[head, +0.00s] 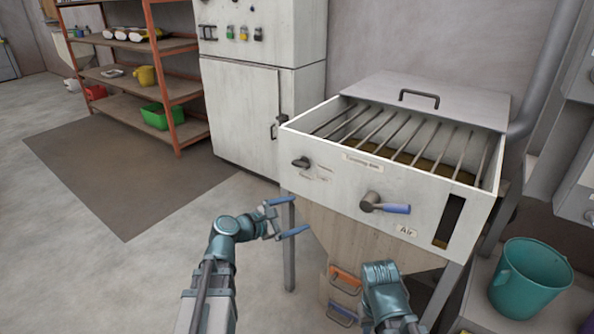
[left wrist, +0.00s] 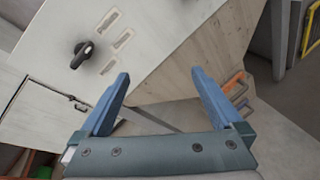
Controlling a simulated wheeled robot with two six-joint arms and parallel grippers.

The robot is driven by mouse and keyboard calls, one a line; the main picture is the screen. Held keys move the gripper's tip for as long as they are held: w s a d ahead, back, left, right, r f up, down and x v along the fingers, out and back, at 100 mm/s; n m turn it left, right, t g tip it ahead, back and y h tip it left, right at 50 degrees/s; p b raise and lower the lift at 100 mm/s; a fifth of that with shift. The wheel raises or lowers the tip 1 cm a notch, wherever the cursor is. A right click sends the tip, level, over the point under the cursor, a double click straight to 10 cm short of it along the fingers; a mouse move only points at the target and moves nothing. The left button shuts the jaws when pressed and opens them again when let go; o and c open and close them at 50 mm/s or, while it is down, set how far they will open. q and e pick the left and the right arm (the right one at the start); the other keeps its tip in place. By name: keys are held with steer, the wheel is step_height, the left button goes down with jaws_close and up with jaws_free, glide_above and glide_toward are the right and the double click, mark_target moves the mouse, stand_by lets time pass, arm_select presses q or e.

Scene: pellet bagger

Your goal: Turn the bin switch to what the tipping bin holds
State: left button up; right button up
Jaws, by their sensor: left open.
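The tipping bin (head: 330,188) is a pale box on legs with a bar grate on top. Brownish-yellow material (head: 442,169) shows under the bars; its kind is unclear. The bin switch (head: 301,162), a black knob, is on the left of the bin's front, and it also shows in the left wrist view (left wrist: 82,52). Small labels beside it are too blurred to read. My left gripper (head: 299,214) is open and empty, in front of the bin, below the switch and apart from it. Its blue fingers also show in the left wrist view (left wrist: 160,74). My right gripper is out of view.
A blue-handled lever (head: 385,205) marked Air juts from the bin's front. A dark slot (head: 449,221) is right of it. Orange and blue handles (head: 344,278) are below. A teal bucket (head: 530,279) stands right, a cabinet (head: 240,115) behind left. The left floor is clear.

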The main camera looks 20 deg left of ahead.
mark_target(298, 166)
arm_select(q)
steer(key=w+a+r+n+t+y, duration=0.2)
steer(key=a+r+n+t, duration=0.35)
steer(key=a+n, duration=0.3)
steer(key=shift+n+g, duration=0.35)
steer(key=shift+g, duration=0.1)
steer(key=x, duration=1.3)
steer(key=shift+w+d+r, duration=0.2)
steer(key=shift+d+r, duration=0.15)
steer(key=shift+d, duration=0.2)
steer(key=c, duration=1.3)
